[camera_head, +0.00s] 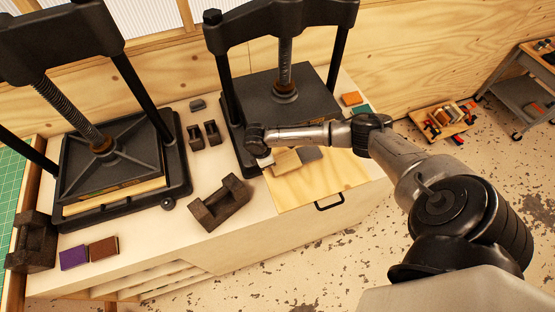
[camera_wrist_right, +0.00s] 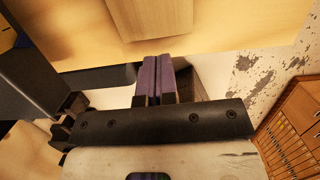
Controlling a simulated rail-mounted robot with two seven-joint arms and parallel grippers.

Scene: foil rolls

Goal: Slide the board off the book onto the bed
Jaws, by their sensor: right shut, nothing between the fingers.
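A small light wooden board (camera_head: 286,161) lies at the front of the right press, partly behind my right wrist; it shows at the top of the right wrist view (camera_wrist_right: 150,14). A larger plywood panel (camera_head: 335,177) with a black handle extends beneath it. I cannot tell a book apart under the small board. The black press bed (camera_head: 229,150) is mostly hidden by my arm and the platen. My right gripper (camera_wrist_right: 158,62) is shut and empty, its purple-padded fingers pointing toward the small board; contact is unclear. In the head view its fingers are hidden. My left gripper is out of view.
The right press platen (camera_head: 290,95) and its posts stand close to my arm. A second press (camera_head: 110,160) stands at left. Dark iron weights (camera_head: 221,203) and purple and brown blocks (camera_head: 74,257) lie on the bench. Open floor lies to the right.

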